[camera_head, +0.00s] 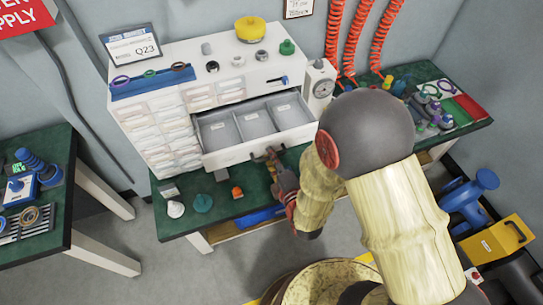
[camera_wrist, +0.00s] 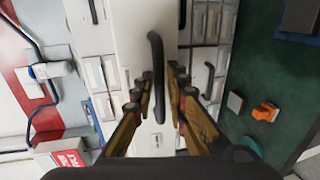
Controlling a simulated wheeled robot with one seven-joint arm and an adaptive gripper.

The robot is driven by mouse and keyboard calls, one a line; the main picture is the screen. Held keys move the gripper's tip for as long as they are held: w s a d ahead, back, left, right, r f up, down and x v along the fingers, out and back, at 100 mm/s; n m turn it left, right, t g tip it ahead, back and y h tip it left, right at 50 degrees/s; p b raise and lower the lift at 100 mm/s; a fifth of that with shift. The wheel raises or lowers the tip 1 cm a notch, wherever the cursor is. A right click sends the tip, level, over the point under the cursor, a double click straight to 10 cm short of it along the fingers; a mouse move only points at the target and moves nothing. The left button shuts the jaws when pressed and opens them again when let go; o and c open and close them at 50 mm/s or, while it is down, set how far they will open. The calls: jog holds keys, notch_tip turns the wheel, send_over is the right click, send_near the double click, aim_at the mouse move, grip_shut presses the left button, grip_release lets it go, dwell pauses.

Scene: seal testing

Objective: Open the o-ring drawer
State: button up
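A wide white drawer (camera_head: 258,128) stands pulled out of the white cabinet (camera_head: 165,80) in the head view. Its grey compartments show small labels too small to read, so I cannot tell from them that it is the o-ring drawer. My gripper (camera_head: 274,160) is at the middle of its front, and partly hides the handle. In the wrist view, my gripper (camera_wrist: 161,80) has its fingers apart, one on each side of a dark bar handle (camera_wrist: 156,55) on a white front (camera_wrist: 130,25).
A yellow container (camera_head: 250,29) and small parts stand on the cabinet. Under the open drawer, the green bench (camera_head: 222,192) carries an orange part (camera_head: 237,192) and a teal part (camera_head: 203,203).

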jog(key=v, duration=1.2)
dwell(0.4)
jog(key=w+d+r+m+g+h, duration=0.35)
jog(key=w+r+m+g, duration=0.2)
jog(key=r+m, duration=0.45)
jog(key=s+d+r+m+g, duration=0.2)
jog(key=s+d+r+m, duration=0.2)
jog(key=s, duration=0.3)
jog(key=s+d+r+m+g, duration=0.2)
jog(key=s+d+r+m, duration=0.2)
jog(key=s+r+m, duration=0.3)
jog(key=shift+s+r+h, duration=0.2)
jog(key=shift+s+h, duration=0.15)
jog(key=shift+s, duration=0.15)
dwell(0.9)
